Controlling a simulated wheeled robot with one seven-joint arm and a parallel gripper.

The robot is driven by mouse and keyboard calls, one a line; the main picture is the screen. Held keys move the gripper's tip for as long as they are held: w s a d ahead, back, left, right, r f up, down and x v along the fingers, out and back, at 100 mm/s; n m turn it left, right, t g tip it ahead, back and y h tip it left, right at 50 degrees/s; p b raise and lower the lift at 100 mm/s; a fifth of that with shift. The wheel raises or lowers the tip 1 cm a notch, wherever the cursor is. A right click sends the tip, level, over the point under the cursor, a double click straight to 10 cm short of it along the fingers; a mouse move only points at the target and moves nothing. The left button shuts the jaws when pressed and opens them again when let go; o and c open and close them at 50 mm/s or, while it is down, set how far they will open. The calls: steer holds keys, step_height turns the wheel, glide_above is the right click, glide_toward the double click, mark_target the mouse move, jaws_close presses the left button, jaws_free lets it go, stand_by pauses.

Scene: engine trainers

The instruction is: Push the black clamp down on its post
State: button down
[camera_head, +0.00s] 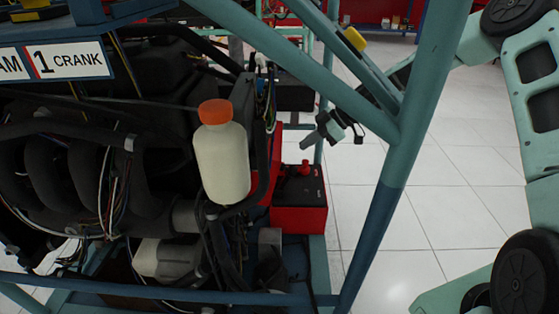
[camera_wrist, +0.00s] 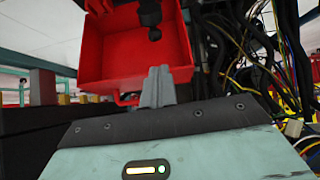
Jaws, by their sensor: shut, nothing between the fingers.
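A red battery (camera_head: 298,216) with a dark top stands low in the frame, right of the engine. A red clamp (camera_head: 305,168) stands up on its top. I cannot clearly make out the black clamp in the head view. In the wrist view, a black knobbed part (camera_wrist: 151,18), which may be the black clamp, shows at the top against a red box-like surface (camera_wrist: 110,55). My gripper (camera_head: 308,142) is shut and empty, above and behind the battery and apart from it. Its grey fingertips (camera_wrist: 158,72) show in front of the red surface, below the black part.
A teal frame post (camera_head: 410,130) and brace stand between the head camera and my arm. A cream bottle with an orange cap (camera_head: 222,160) hangs left of the battery. Loose wires (camera_wrist: 265,50) crowd the right of the wrist view.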

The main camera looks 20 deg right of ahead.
mark_target(283, 166)
steer(key=shift+a+f, duration=0.1)
steer(key=b+x, duration=0.3)
steer(key=x, duration=0.6)
steer(key=shift+a+f+b, duration=0.25)
steer(key=shift+b, duration=0.1)
steer(key=shift+d, duration=0.1)
